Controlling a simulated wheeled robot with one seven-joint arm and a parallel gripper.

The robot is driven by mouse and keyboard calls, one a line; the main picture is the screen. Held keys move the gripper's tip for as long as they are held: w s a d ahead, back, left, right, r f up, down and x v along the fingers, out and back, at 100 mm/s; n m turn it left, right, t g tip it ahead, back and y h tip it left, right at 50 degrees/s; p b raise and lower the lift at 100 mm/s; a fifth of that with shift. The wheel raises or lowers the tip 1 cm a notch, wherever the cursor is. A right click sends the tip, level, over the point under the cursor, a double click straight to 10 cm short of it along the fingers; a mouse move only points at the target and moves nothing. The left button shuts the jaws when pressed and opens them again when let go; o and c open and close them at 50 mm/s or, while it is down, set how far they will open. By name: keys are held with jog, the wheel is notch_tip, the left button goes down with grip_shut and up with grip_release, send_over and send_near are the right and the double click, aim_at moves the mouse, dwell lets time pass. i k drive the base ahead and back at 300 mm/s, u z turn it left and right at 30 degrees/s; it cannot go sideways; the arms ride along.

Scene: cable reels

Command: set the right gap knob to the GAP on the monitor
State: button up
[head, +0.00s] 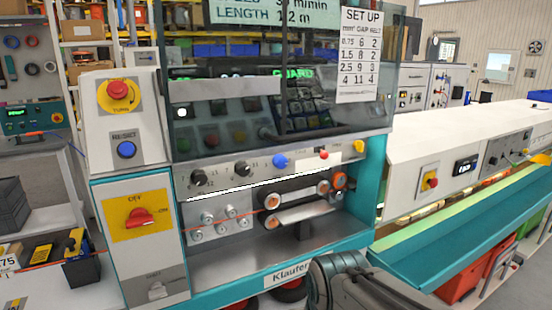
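Two black knobs with small scales sit on the machine's front strip: the left one (199,180) and the right one (240,169). Their pointer settings are too small to read surely. A blue knob (280,160) is right of them. The monitor (270,14) is cut off by the top edge; it shows "LENGTH 1.2 m" below a partly cut line ending in "m/min". No GAP line shows on it. A grey part of my arm (345,282) is at the bottom, below and right of the knobs. My gripper's fingers are not in view.
A clear guard window (210,125) is above the knobs; green "GUARD" text shows there. A SET UP sheet (359,55) lists mm², GAP and BELT. Rollers and belts (300,205) are below the knobs. A red OFF/ON switch (138,217) is left; a teal trough (450,240) is right.

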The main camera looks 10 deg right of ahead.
aim_at(242, 168)
jog(key=k, duration=0.5)
jog(key=z, duration=1)
jog(key=i, duration=0.7)
jog(key=u, duration=1)
